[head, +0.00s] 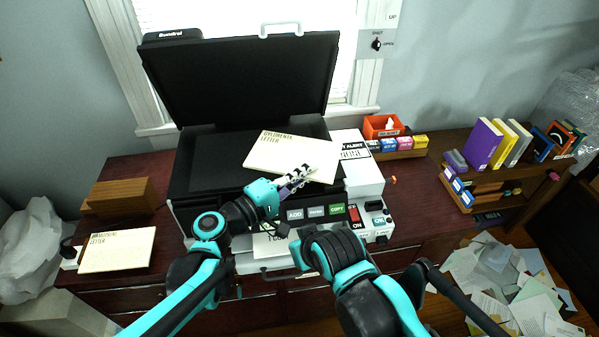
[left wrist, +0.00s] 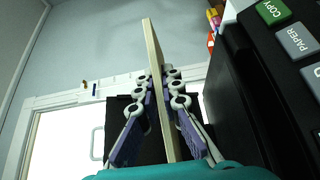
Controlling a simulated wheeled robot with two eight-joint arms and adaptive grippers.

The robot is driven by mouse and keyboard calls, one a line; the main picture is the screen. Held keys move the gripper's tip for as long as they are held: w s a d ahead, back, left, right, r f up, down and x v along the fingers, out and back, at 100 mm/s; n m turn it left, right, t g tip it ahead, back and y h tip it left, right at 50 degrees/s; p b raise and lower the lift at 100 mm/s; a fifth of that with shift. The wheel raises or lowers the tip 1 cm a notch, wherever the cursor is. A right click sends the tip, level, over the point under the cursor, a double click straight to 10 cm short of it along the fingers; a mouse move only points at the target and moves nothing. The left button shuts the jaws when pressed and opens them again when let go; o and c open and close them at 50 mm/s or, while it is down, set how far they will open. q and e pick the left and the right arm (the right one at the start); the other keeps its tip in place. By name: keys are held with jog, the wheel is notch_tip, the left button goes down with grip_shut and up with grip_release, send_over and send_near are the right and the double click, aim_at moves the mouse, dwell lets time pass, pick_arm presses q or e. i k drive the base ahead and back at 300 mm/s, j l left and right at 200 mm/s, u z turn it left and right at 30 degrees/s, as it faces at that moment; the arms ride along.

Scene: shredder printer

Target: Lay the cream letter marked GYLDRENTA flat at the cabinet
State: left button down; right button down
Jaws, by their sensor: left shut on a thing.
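The cream letter marked GYLDRENTA (head: 285,152) is held above the open printer's dark bed, tilted in the head view. My left gripper (head: 302,174) is shut on its near edge, towards the right corner. In the left wrist view the letter (left wrist: 158,85) shows edge-on as a thin slab between the two fingers (left wrist: 160,95). The dark wooden cabinet (head: 130,170) carries the printer; whether the letter touches the bed cannot be told. My right arm shows at the lower middle, but its fingers are not visible.
The printer lid (head: 240,75) stands raised behind the letter. A second cream letter (head: 118,250) lies at the cabinet's left, near a wooden block (head: 120,196). An orange box (head: 383,126) and books (head: 483,143) stand at the right. Papers (head: 505,285) litter the floor.

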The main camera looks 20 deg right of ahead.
aim_at(409, 202)
jog(key=z, duration=0.45)
jog(key=i+l+z, duration=0.1)
jog(key=l+z, duration=0.2)
jog(key=z, duration=0.15)
jog(key=i+l+z, duration=0.2)
jog(key=z, duration=0.2)
jog(key=i+l+z, duration=0.2)
jog(key=z, duration=0.25)
jog(key=l, duration=0.05)
